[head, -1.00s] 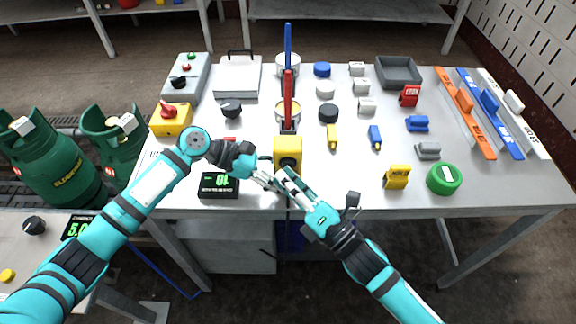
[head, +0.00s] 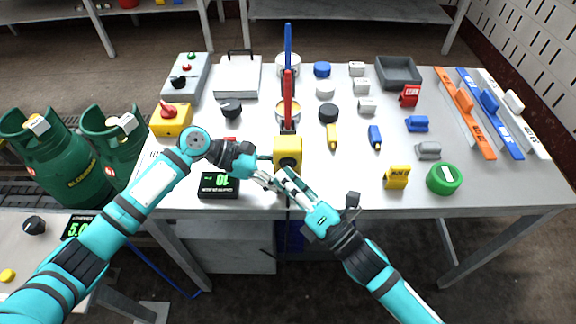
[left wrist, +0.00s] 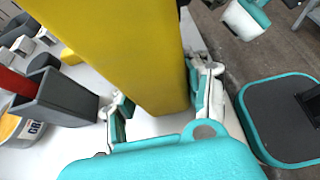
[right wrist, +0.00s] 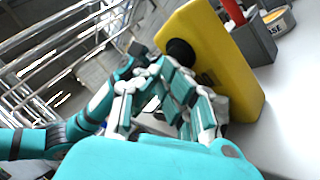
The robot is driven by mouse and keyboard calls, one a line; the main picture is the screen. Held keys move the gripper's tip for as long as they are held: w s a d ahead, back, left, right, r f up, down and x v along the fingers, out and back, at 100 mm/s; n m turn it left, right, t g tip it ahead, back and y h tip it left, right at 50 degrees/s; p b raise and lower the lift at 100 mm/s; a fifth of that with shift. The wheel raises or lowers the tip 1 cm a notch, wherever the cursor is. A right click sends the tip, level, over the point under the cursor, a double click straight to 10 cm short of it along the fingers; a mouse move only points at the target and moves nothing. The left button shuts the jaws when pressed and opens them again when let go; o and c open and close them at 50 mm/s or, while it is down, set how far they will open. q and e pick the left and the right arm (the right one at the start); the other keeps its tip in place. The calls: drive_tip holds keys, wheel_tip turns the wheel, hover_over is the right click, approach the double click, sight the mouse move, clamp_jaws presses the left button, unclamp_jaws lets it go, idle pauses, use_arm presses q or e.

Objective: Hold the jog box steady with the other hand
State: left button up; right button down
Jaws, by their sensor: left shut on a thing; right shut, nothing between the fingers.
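The yellow jog box (head: 288,146) stands upright near the front edge of the table, with a dark round knob on its front. My left gripper (head: 272,170) reaches it from the left and is shut on it. In the left wrist view the yellow body (left wrist: 135,50) sits between the two fingers. My right gripper (head: 284,178) is in front of the box, its fingers shut and empty. In the right wrist view those fingers (right wrist: 165,88) are close to the black knob (right wrist: 181,53); I cannot tell whether they touch. The box's lower front is partly hidden by the grippers.
A black display box (head: 218,186) lies left of the jog box under my left arm. A red upright (head: 288,98) in a grey holder stands just behind. A yellow block (head: 397,177) and a green round piece (head: 444,179) are to the right. Table front between is clear.

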drive_tip(key=shift+s, duration=0.9)
drive_tip(key=shift+s, duration=0.1)
drive_tip(key=shift+s, duration=2.4)
drive_tip(key=s, duration=0.4)
idle(0.4)
drive_tip(key=shift+w, duration=0.15)
drive_tip(key=w, duration=0.8)
drive_tip(key=shift+w, duration=0.4)
